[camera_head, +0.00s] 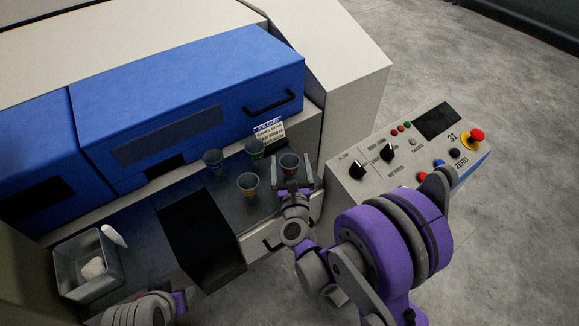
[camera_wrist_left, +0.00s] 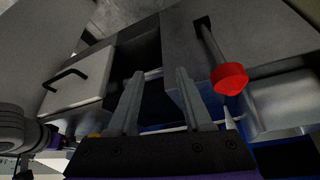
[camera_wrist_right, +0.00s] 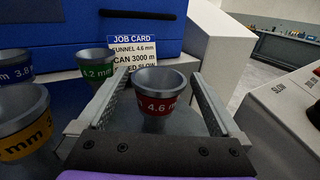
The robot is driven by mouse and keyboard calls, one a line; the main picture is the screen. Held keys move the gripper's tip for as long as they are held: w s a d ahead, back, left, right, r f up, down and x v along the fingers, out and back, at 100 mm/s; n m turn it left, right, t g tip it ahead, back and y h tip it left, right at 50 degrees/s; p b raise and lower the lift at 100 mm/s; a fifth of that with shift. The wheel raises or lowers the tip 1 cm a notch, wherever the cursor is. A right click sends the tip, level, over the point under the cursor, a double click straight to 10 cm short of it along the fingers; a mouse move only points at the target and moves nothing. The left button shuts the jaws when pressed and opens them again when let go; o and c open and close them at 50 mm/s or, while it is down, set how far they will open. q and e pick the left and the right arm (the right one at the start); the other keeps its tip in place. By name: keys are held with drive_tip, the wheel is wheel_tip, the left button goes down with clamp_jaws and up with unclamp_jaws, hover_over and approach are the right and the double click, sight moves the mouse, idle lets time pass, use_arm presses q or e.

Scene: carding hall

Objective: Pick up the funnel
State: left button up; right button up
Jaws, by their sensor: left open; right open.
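A grey funnel with a red band reading 4.6 (camera_head: 289,162) stands upright on the metal shelf, and in the right wrist view (camera_wrist_right: 158,105) it sits between the fingers. My right gripper (camera_head: 292,180) is open around it; I cannot tell whether either finger touches it. Similar funnels stand to its left: green-banded 4.2 (camera_wrist_right: 97,72), blue-banded 3.8 (camera_wrist_right: 15,75) and yellow-banded (camera_wrist_right: 24,140). The job card (camera_wrist_right: 133,52) behind reads funnel 4.6 mm. My left gripper (camera_wrist_left: 158,78) is open and empty, its fingers pointing toward the machine front.
A control panel (camera_head: 405,150) with knobs and a red button stands right of the shelf. A blue cover (camera_head: 190,105) rises behind the funnels. A grey bin (camera_head: 62,262) holding white material is at far left. A red-ended rod (camera_wrist_left: 229,78) is close to my left gripper's fingers.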

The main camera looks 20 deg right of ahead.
sight(289, 157)
drive_tip(key=w, duration=0.3)
drive_tip(key=shift+w+d+f+p, duration=0.2)
drive_tip(key=shift+w+d+p, duration=0.1)
drive_tip(key=shift+w, duration=0.1)
drive_tip(key=shift+s, duration=0.1)
drive_tip(key=shift+c, duration=1)
clamp_jaws()
drive_tip(key=shift+r, duration=0.1)
